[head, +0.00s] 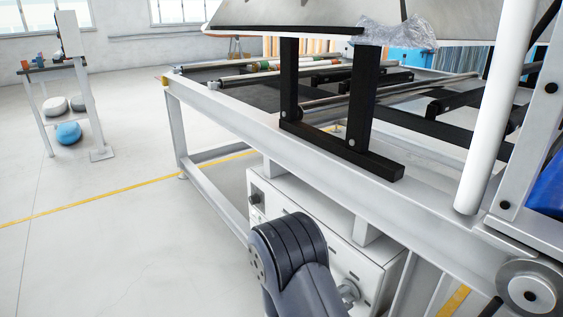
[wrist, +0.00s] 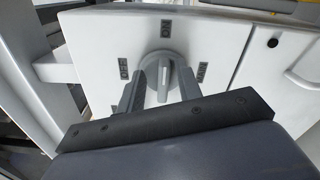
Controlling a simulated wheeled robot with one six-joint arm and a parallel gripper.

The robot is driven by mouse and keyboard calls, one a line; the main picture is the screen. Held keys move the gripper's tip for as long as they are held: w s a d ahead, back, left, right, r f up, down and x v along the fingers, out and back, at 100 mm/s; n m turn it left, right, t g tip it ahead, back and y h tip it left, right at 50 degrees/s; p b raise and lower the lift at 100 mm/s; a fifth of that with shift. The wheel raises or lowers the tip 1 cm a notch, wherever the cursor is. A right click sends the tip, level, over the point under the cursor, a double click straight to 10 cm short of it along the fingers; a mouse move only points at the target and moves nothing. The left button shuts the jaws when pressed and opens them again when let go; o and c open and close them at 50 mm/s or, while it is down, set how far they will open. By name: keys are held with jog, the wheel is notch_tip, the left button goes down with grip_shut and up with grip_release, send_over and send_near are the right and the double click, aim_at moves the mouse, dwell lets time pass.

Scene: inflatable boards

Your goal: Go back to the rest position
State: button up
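In the wrist view my gripper (wrist: 160,88) is open. Its two grey fingers stand on the left and right of a grey rotary knob (wrist: 164,72), with a gap showing between them and the knob's raised handle. Whether either finger touches the knob's round base cannot be told. The handle, with a white mark, points roughly up and down in the picture, towards the ON label (wrist: 166,28). An OFF label (wrist: 123,68) is at the left and another label (wrist: 202,72) at the right. In the head view my dark arm reaches down in front of the white control box (head: 279,196); my fingers cannot be made out.
A long white machine frame (head: 260,128) passes above the box, with black uprights (head: 359,100) on it. A white post (head: 497,110) and a grey wheel (head: 530,288) are at the right. Open floor (head: 120,240) lies at the left, crossed by a yellow line.

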jog(key=shift+r+n+p, duration=0.2)
jog(key=shift+n+p, duration=0.95)
jog(key=shift+n, duration=0.15)
